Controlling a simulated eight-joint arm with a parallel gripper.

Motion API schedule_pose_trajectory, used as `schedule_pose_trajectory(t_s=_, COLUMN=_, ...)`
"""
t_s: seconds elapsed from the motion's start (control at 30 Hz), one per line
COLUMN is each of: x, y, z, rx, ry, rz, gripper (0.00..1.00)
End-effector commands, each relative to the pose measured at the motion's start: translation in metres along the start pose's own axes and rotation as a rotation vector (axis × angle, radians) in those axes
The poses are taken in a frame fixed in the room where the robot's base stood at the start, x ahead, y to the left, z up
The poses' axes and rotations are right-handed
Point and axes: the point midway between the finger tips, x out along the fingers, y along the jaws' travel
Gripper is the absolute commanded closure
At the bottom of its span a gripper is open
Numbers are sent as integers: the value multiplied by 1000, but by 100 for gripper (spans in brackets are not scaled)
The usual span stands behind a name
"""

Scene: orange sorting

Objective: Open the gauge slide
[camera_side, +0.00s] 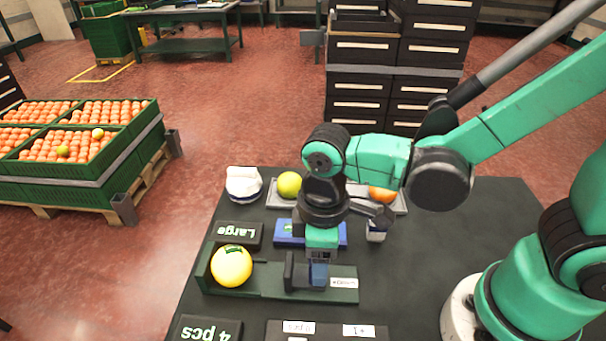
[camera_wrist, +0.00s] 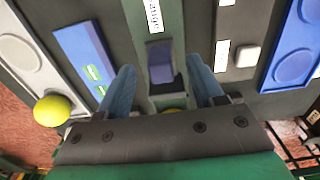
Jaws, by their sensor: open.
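The gauge (camera_side: 345,283) is a dark green bed on the table with a yellow-orange fruit (camera_side: 231,266) at its left end. Its slide has a dark upright plate (camera_side: 290,271) and a blue block (camera_side: 318,276). A gap shows between the plate and the fruit. My gripper (camera_side: 320,262) is over the slide, pointing down, and its fingertips are hard to see there. In the wrist view my gripper (camera_wrist: 162,84) is open, with the blue block (camera_wrist: 161,62) between its two blue fingers. Contact cannot be told. The fruit is mostly hidden there by my gripper.
Behind the gauge lie a blue tray (camera_side: 289,233), a "Large" sign (camera_side: 237,234) and a grey tray with a yellow-green fruit (camera_side: 289,184) and an orange (camera_side: 381,194). A "4 pcs" sign (camera_side: 209,330) is in front. The table's right side (camera_side: 470,225) is clear.

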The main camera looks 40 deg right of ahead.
Motion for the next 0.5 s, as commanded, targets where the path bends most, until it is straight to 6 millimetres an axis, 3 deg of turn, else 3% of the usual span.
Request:
schedule_pose_trajectory(t_s=0.23, x=-26, y=0, z=1, rx=0, ry=-1, rz=0, gripper=39)
schedule_pose_trajectory(t_s=0.5, x=-35, y=0, z=1, rx=0, ry=-1, rz=0, gripper=39)
